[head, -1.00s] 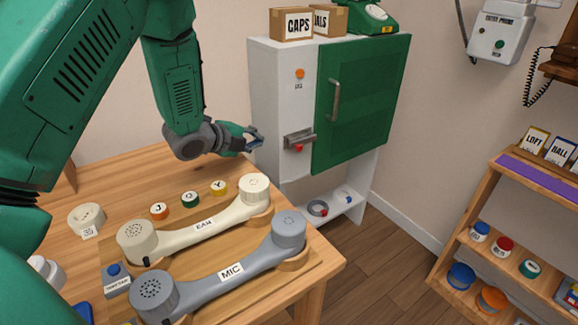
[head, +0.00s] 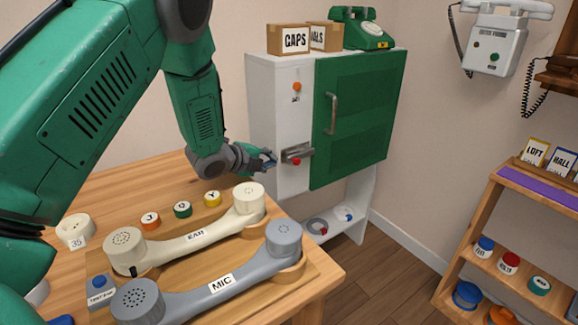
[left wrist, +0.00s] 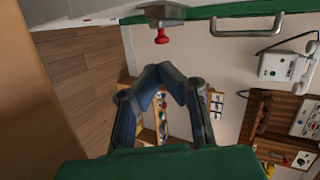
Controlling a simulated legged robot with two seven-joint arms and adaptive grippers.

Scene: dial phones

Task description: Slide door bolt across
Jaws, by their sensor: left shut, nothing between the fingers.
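The grey door bolt (head: 297,152) is mounted on the white cabinet's front, left of the green door (head: 350,120). Its red knob (head: 296,161) hangs just below it. In the left wrist view the bolt (left wrist: 165,12) is at the top, with the red knob (left wrist: 162,38) pointing down the picture. My left gripper (head: 268,160) is just left of the bolt in the head view, shut and empty. In the left wrist view its fingertips (left wrist: 162,74) are together below the knob, with a visible gap. My right gripper is not in view.
A wooden table (head: 110,190) with a cream handset (head: 190,240) and a grey handset (head: 215,280) lies below my left arm. The door has a grey handle (head: 331,114). Boxes and a green phone (head: 361,28) stand on the cabinet. Shelves are at right.

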